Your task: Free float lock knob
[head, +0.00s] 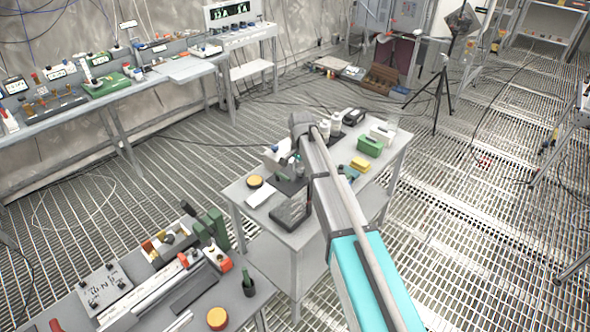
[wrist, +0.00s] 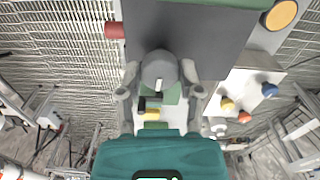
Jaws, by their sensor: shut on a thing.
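In the wrist view a grey round knob (wrist: 160,70) with a white mark sits between the two fingers of my gripper (wrist: 160,88). The fingers are shut on it from left and right. Behind the knob a dark flat panel (wrist: 205,40) fills the upper middle, and green, black and yellow parts show just below the knob. The knob's base and the exact finger contacts are partly hidden. In the head view my arm reaches over the middle table (head: 290,238), and I cannot make out the knob there.
In the wrist view a red cylinder (wrist: 115,30) stands left of the panel; a white plate with coloured knobs (wrist: 237,92) lies right. In the head view a green box (head: 370,146) and yellow block (head: 360,163) are on the table. A tripod (head: 437,95) stands behind on the grating floor.

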